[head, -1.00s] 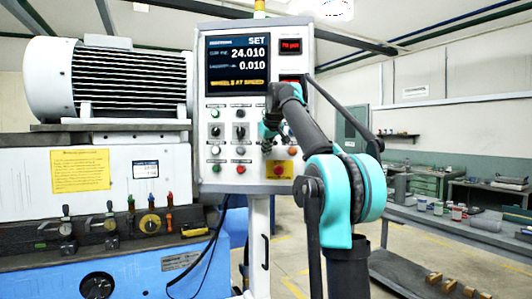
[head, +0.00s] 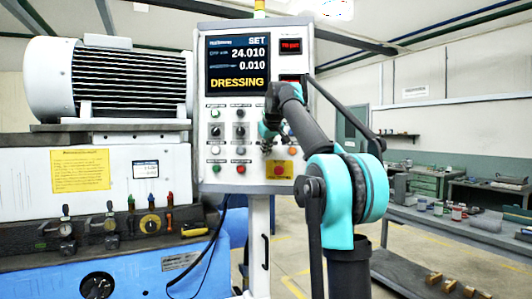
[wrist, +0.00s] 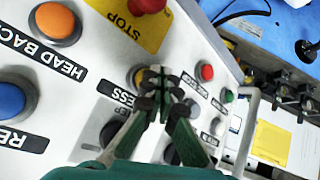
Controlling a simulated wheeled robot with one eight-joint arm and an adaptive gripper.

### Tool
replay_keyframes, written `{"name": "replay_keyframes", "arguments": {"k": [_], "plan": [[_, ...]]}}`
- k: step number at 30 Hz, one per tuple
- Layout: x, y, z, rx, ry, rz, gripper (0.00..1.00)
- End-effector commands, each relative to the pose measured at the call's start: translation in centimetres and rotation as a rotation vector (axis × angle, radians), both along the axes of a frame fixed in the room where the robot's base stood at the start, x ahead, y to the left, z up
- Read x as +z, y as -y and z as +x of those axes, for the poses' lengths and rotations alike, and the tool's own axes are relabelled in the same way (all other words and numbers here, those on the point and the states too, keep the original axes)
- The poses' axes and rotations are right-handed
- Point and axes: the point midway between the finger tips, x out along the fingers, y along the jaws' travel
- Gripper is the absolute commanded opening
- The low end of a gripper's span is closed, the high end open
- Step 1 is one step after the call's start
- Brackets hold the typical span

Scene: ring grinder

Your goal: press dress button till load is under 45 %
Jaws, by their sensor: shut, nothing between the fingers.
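The control panel (head: 210,160) stands upright in the head view. Its screen (head: 237,65) shows SET, 24.010, 0.010 and DRESSING in yellow. My gripper (head: 268,143) is at the panel's right part, below the screen. In the wrist view my gripper (wrist: 160,76) is shut and empty, its tips over a yellow button beside a label (wrist: 116,92) ending in "ESS". The tips hide most of this dress button (wrist: 138,75), and they appear to touch it. I can make out no load figure.
A red stop button on a yellow plate (head: 279,178) is just below my gripper. Orange (wrist: 56,22) and blue (wrist: 8,98) buttons lie left in the wrist view. Two small red displays are right of the screen, the lower (head: 291,78) partly covered by my arm.

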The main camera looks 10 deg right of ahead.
Motion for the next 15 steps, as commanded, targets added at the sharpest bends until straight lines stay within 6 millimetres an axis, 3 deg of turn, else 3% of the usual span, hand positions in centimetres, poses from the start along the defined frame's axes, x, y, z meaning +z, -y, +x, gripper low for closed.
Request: {"name": "replay_keyframes", "arguments": {"k": [15], "plan": [[-0.02, -0.28, -1.03, 0.001, 0.0, -0.001, 0.0]]}}
